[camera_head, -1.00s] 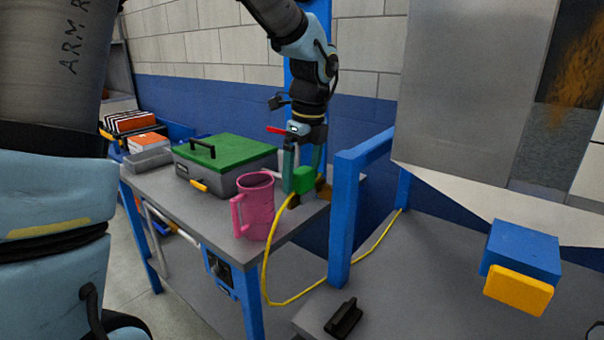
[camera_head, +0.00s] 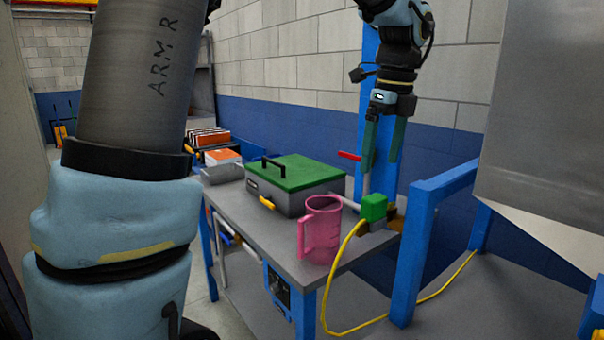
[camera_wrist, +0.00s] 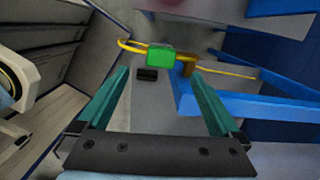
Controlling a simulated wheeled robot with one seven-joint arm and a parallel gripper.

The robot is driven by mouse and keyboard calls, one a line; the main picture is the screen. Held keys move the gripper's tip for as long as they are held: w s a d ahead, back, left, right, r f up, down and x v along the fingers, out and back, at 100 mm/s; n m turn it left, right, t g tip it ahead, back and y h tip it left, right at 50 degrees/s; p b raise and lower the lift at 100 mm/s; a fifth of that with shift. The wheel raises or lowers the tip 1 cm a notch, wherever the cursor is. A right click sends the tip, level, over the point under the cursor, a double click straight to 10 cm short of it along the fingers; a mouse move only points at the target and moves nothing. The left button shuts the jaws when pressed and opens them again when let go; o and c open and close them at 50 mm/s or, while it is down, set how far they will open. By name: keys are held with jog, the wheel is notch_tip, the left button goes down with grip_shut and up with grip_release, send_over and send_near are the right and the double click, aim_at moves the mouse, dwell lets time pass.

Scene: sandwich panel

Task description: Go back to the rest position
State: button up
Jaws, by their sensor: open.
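My gripper (camera_head: 382,160) hangs pointing down above the right end of the grey table (camera_head: 262,236). Its two teal fingers are apart and nothing is between them. Below the fingertips, a green block (camera_head: 373,207) with a yellow cable sits at the table's right end, apart from the gripper.
A pink mug (camera_head: 321,230) stands near the table's front edge. A grey box with a green lid (camera_head: 297,172) is behind it. A blue post (camera_head: 411,260) stands right of the table. The yellow cable (camera_head: 343,290) loops down beside the table.

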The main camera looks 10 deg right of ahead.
jog(key=w+a+f+n, duration=0.1)
jog(key=a+f+n, duration=0.5)
jog(key=a+n, duration=0.25)
jog(key=w+a+f+n, duration=0.2)
jog(key=a+f+n, duration=0.45)
jog(key=a, duration=0.35)
jog(key=s+a+f+n, duration=0.3)
jog(key=a+n, duration=0.3)
jog(key=s+a+f+n, duration=0.3)
jog(key=a+n, duration=0.3)
jog(key=n, duration=0.1)
jog(key=shift+n+h, duration=0.3)
jog(key=shift+h, duration=0.1)
